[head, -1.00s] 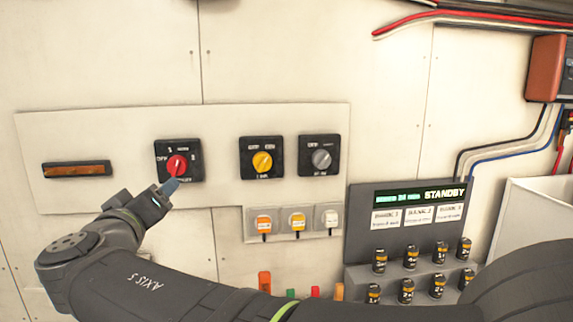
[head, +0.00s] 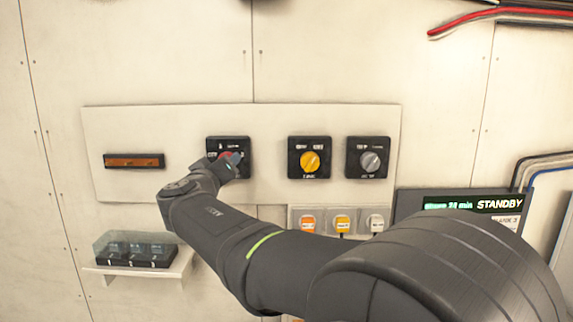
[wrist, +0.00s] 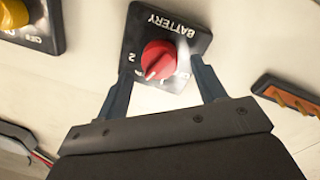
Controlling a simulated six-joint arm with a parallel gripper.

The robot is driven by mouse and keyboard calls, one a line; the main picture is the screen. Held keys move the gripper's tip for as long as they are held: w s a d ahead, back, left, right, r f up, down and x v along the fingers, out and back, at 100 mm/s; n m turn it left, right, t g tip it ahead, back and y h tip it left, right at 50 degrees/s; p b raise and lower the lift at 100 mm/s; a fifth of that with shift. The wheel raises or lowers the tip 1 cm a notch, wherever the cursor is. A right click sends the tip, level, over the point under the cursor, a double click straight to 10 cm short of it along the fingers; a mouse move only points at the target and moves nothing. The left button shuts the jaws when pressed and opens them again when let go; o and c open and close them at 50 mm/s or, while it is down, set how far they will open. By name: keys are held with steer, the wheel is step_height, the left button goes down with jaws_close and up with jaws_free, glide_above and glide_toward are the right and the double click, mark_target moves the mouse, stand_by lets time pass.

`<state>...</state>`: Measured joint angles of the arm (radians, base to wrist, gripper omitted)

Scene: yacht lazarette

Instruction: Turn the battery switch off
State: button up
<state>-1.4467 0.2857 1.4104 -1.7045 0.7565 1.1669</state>
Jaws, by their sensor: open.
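The battery switch (head: 242,147) is a black square plate with a red knob, on the pale wall panel. My gripper (head: 231,156) covers much of it in the head view. In the wrist view the switch plate (wrist: 140,20) appears upside down, with BATTERY readable. Its red knob (wrist: 160,56) has a white mark pointing to the lower left, below the 2. OFF seems to be at the lower right, partly blurred. My gripper (wrist: 160,66) is open, one finger on each side of the knob. I cannot tell whether either finger touches it.
A yellow-knob switch (head: 310,160) and a grey-knob switch (head: 370,160) are to the right on the same panel. An amber strip (head: 134,161) is to the left. A clear-covered box (head: 134,249) sits on a small shelf below left. A STANDBY display (head: 470,204) is at lower right.

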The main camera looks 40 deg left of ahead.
steer(key=shift+x, duration=1.1)
steer(key=c, duration=1)
